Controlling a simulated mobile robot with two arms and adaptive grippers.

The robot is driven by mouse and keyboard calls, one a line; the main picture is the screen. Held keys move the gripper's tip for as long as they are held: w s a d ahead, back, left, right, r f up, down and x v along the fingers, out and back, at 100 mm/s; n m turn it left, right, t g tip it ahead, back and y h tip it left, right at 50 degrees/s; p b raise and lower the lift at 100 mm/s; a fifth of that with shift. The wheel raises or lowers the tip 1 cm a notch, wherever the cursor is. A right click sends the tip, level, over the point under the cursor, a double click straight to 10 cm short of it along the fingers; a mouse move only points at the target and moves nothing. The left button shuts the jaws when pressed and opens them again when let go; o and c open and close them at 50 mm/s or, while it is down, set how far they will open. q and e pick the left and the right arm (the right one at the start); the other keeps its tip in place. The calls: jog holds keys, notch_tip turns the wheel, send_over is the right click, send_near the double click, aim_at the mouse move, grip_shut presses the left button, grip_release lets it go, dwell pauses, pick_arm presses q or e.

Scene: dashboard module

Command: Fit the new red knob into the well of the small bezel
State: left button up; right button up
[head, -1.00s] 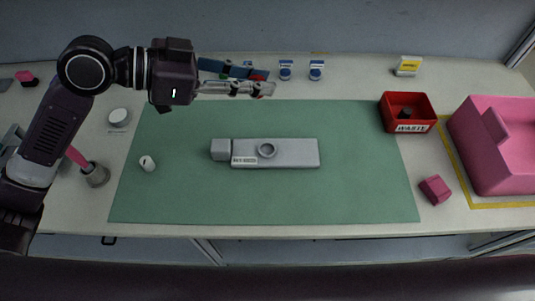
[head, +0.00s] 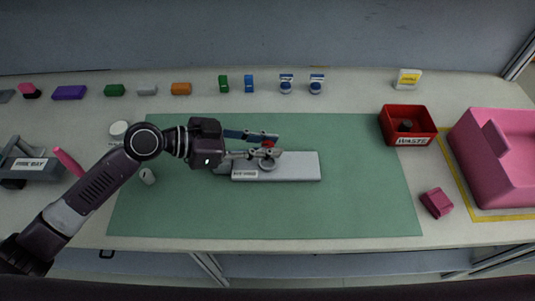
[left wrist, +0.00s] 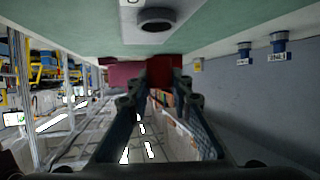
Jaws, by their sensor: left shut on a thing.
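My left gripper (head: 268,149) is shut on the red knob (head: 268,144), of which only a little shows between the fingers. In the left wrist view the red knob (left wrist: 163,70) sits between the fingertips. The grey module (head: 303,167) lies on the green mat. Its round bezel ring (head: 267,164) is partly hidden beneath the gripper in the head view. The bezel (left wrist: 156,20) shows clearly in the left wrist view, with a dark well. The knob looks above and close to the ring; the exact gap cannot be told. My right gripper is not in view.
A red waste bin (head: 408,139), a pink bin (head: 490,165) and a pink block (head: 436,203) stand at right. Two blue-and-white items (head: 286,86) and several coloured blocks line the back. A white cylinder (head: 147,176) is at left.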

aim_at(267, 164)
pick_arm(q)
notch_tip(267, 164, down, 4)
jog(key=shift+f, duration=0.25)
jog(key=shift+f+b, duration=0.5)
jog(key=shift+b, duration=0.05)
jog(key=o, duration=0.5)
jog(key=shift+s, duration=0.1)
jog(key=o, duration=0.3)
jog(key=shift+f, duration=0.1)
